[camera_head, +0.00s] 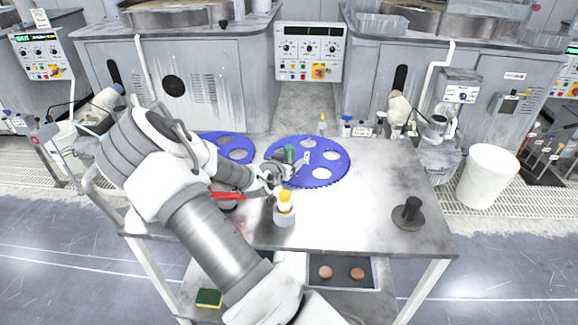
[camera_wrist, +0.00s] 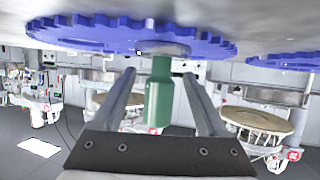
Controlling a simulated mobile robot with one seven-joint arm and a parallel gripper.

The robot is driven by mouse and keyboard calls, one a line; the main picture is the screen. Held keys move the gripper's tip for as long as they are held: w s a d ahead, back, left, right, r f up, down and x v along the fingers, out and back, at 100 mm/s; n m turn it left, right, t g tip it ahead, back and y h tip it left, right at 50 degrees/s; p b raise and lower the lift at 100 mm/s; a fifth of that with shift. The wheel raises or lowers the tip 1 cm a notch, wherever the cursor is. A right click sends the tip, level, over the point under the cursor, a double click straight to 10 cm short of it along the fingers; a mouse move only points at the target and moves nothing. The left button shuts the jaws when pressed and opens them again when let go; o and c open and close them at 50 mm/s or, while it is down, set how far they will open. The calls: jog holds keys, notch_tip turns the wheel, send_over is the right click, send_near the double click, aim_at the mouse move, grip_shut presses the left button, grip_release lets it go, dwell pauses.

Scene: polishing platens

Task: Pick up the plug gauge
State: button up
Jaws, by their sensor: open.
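The plug gauge appears to be the green cylinder (camera_head: 289,154) standing over the blue toothed disc (camera_head: 330,167) near the middle of the table. My gripper (camera_head: 296,163) is close to it, and the arm hides part of that spot. In the wrist view, which looks upside down, the green cylinder (camera_wrist: 160,92) lies between the two spread fingers of my gripper (camera_wrist: 158,74). Its far end meets the blue disc (camera_wrist: 90,32) or its hole; I cannot tell which. The fingers stand apart on either side, with no clear contact.
A white, yellow-topped bottle (camera_head: 284,208) and a red-handled tool (camera_head: 228,195) are close to my gripper. A second blue disc (camera_head: 232,148) lies left. A black-knobbed round piece (camera_head: 408,216) stands right. Small bottles (camera_head: 347,127) line the back edge.

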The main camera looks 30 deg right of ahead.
jog(key=shift+w+d+f, duration=0.15)
jog(key=shift+d, duration=0.05)
grip_shut()
dwell(0.3)
dwell(0.9)
